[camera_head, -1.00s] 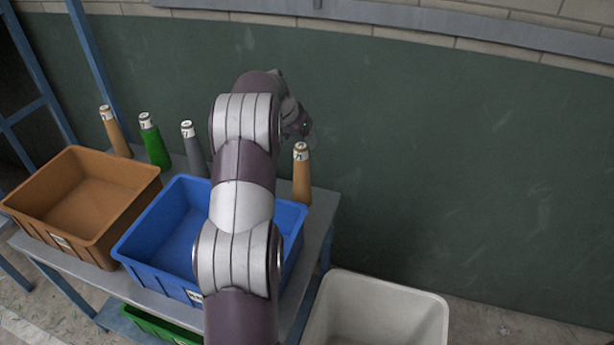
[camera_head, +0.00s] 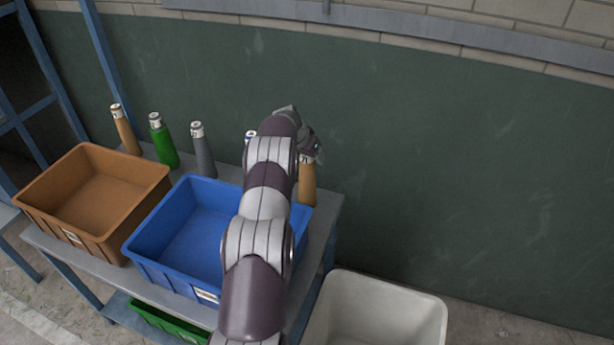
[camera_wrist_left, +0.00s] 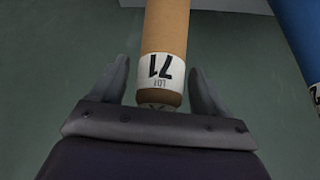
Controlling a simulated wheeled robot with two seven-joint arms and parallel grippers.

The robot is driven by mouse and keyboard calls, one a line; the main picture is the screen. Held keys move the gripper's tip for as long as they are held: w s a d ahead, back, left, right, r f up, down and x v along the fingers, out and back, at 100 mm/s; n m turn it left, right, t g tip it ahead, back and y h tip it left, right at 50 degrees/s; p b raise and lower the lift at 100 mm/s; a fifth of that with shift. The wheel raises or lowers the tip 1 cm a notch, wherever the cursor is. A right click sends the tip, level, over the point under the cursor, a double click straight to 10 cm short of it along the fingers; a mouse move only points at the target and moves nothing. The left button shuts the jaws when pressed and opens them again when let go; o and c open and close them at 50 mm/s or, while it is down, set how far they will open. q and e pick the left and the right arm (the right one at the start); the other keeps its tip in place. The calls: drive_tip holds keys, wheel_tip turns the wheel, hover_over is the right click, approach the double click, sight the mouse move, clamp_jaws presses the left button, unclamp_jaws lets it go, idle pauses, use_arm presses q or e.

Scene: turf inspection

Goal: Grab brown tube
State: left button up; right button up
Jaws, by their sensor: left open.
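A brown tube (camera_head: 307,184) stands at the right end of the bench in the head view, its top partly hidden by my left gripper (camera_head: 312,150). That end lies between the two fingers of my left gripper (camera_wrist_left: 160,85), which are open, with a gap on each side. Another brown tube (camera_head: 126,130) stands at the far left of the row. My right gripper is not in view.
A green tube (camera_head: 163,142), a grey tube (camera_head: 203,148) and a mostly hidden blue tube (camera_head: 250,136) stand behind the brown crate (camera_head: 52,222) and blue crate (camera_head: 165,270). A white bin (camera_head: 430,315) stands at lower right. A dark green wall is behind.

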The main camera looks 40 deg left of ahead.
use_arm(q)
drive_tip(key=shift+d+r, duration=0.1)
drive_tip(key=c, duration=1.3)
drive_tip(key=shift+c, duration=0.2)
